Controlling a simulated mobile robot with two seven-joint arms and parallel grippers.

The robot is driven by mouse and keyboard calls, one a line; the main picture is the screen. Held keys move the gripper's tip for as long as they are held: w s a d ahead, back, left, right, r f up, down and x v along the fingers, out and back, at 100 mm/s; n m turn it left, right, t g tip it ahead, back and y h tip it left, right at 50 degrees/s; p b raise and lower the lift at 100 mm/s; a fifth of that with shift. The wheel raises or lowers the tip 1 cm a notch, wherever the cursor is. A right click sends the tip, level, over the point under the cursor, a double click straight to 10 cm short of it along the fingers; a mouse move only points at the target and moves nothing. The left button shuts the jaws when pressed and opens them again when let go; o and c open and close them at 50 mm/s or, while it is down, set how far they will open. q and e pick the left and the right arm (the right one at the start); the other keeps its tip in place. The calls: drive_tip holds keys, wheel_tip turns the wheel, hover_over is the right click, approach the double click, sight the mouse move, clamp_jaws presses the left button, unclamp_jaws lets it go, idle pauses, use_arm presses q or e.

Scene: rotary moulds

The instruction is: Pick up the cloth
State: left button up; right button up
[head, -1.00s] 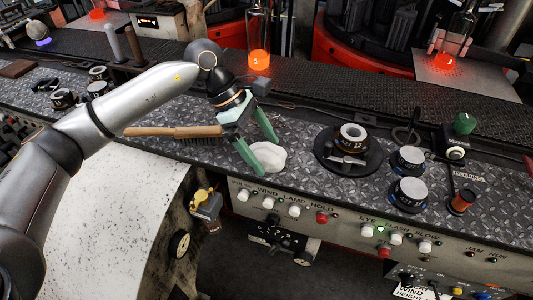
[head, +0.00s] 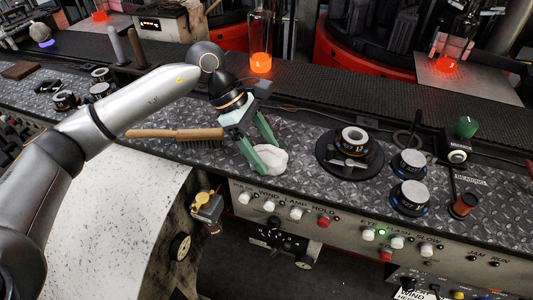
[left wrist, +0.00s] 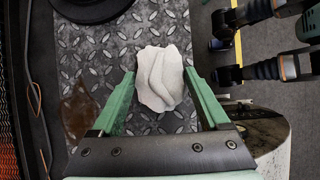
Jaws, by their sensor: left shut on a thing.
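The cloth (head: 273,162) is a white, crumpled piece on the diamond-plate bench top, near its front edge. My left gripper (head: 267,157) reaches down with its green fingers on either side of it and is shut on the cloth. In the left wrist view, the cloth (left wrist: 160,80) is bunched with folds between the two fingertips (left wrist: 160,73). It appears still at bench level.
A wooden brush (head: 175,134) lies just left of the gripper. A dark round plate (head: 350,170) with a ring-shaped part on it stands to the right, with more round moulds (head: 409,196) beyond. Behind is a dark conveyor (head: 330,95) with a glowing bottle (head: 260,45).

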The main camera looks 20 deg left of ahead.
sight(272, 151)
use_arm(q)
drive_tip(key=shift+r, duration=0.15)
drive_tip(key=shift+r, duration=0.25)
wheel_tip(272, 151, up, 2)
drive_tip(key=shift+r, duration=0.1)
drive_tip(key=s+a+r+b, duration=0.1)
drive_tip(key=s+a+r, duration=0.5)
drive_tip(key=a+r, duration=0.4)
drive_tip(key=a, duration=0.2)
drive_tip(key=shift+a, duration=0.3)
drive_tip(key=shift+s, duration=0.1)
